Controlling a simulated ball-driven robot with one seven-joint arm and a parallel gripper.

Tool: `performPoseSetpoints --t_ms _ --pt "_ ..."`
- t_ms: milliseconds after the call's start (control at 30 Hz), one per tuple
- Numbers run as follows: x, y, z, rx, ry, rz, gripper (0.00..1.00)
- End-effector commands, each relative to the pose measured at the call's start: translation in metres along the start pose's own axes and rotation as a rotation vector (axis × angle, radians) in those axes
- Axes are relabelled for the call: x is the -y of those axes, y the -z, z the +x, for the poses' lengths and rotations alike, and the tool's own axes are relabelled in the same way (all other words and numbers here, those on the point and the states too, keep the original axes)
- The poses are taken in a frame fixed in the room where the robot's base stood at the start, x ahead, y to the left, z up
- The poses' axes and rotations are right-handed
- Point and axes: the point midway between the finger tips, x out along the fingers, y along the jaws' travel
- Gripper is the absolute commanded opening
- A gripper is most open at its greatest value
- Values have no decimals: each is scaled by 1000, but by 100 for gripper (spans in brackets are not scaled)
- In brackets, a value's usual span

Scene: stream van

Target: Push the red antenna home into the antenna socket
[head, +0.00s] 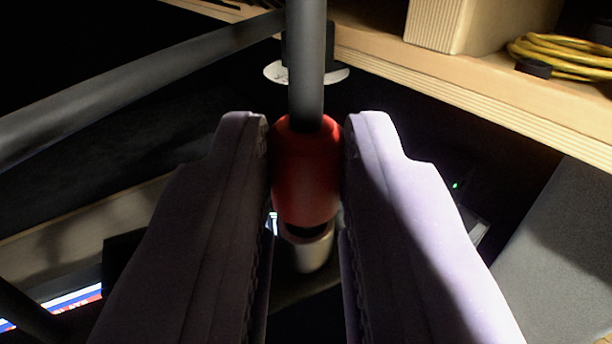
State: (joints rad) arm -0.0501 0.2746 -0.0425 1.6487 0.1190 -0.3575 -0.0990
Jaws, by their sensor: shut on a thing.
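The red antenna (306,175) is between the two fingers of my gripper (307,160) in the middle of the head view. Its red body touches both pale fingers, and my gripper is shut on it. A grey rod (306,60) rises from its top to the upper edge of the picture. A black collar shows at its lower end. Just below that is a pale, cup-like cylinder (314,252), which may be the antenna socket. I cannot tell whether the antenna's lower end is inside it or only in front of it.
A plywood shelf (470,95) runs across the upper right, with a coiled yellow cable (565,52) on it. A grey panel (560,245) stands at the right. A dark bar (130,85) crosses the upper left. A lit screen (60,303) shows at the lower left.

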Motion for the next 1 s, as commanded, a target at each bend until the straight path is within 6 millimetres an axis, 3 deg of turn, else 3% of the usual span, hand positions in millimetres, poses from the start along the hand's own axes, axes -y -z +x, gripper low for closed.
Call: performPoseSetpoints --t_ms 233,267,367,700,1000 --pt "0 -6 0 0 0 0 0" --pt "0 -5 0 0 0 0 29" --pt "0 -4 0 0 0 0 52" --pt "0 -4 -5 0 0 0 52" --pt "0 -6 -57 0 0 2 52"
